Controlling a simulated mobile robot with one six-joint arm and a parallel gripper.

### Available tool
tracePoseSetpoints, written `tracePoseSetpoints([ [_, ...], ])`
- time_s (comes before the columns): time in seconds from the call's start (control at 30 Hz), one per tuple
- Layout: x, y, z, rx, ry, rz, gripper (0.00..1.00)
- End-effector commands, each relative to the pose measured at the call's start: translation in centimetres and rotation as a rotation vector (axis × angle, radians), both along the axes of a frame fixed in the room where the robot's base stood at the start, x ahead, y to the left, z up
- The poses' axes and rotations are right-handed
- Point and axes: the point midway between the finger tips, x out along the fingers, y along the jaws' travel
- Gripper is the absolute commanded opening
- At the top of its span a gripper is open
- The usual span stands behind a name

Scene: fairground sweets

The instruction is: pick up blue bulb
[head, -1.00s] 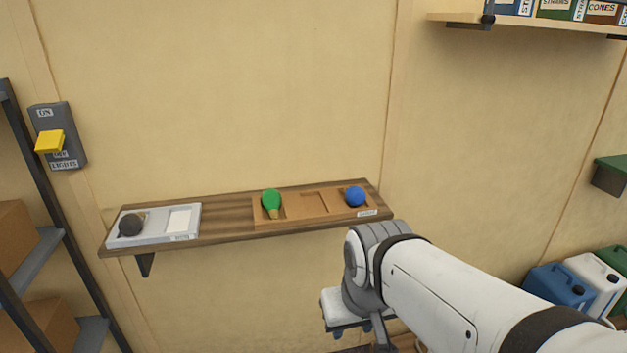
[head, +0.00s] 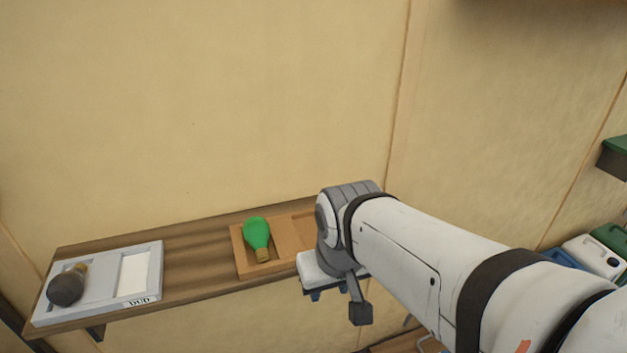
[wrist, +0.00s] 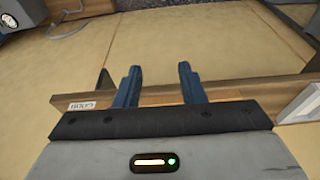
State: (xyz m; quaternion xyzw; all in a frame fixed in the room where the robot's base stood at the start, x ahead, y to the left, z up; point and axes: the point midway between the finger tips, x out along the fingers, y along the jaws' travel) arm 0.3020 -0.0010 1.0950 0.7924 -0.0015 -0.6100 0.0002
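The blue bulb is not visible now in either view; my arm covers the right end of the shelf where it lay. My gripper (wrist: 158,70) shows two blue fingers, apart with nothing between them, by the shelf's front edge in the wrist view. In the head view my gripper (head: 326,292) is partly hidden by the wrist joint, in front of the right part of the shelf. A green bulb (head: 257,233) lies in the left hollow of the wooden tray (head: 239,257), left of my gripper.
The wooden shelf (head: 195,250) runs along the wall. At its left end, a grey tray (head: 150,283) marked DUD holds a dark bulb (head: 66,288). Jugs (head: 594,255) and a green ledge (head: 616,146) are at right.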

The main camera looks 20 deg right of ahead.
Motion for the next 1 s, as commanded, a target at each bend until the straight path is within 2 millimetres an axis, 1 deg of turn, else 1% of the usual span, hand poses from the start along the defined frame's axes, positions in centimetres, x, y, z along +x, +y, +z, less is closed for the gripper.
tracePoseSetpoints([
  [0.1, 0.0, 0.0, 0.0, 0.000, 0.000, 0.000, 0.37],
  [0.17, 0.1, -0.1, 0.1, 0.001, 0.000, 0.000, 0.42],
  [0.27, 1.4, -0.7, 0.8, 0.007, -0.004, -0.001, 0.50],
  [0.3, 2.4, -1.7, 1.2, 0.009, -0.009, -0.008, 0.54],
  [0.37, 4.4, -3.0, 2.1, 0.015, -0.022, -0.007, 0.58],
  [0.4, 5.8, -4.1, 2.6, 0.020, -0.032, -0.004, 0.62],
  [0.47, 8.0, -6.0, 3.4, 0.022, -0.050, 0.002, 0.67],
  [0.5, 9.3, -7.3, 3.8, 0.022, -0.063, 0.005, 0.70],
  [0.6, 12.0, -10.7, 4.6, 0.019, -0.093, 0.015, 0.78],
  [0.7, 13.7, -13.2, 5.0, 0.011, -0.117, 0.021, 0.79],
  [0.8, 14.5, -14.5, 4.9, 0.006, -0.129, 0.028, 0.79],
  [0.83, 14.7, -14.7, 4.7, 0.006, -0.131, 0.029, 0.79],
  [1.0, 15.4, -14.6, 2.9, 0.006, -0.131, 0.033, 0.79],
])
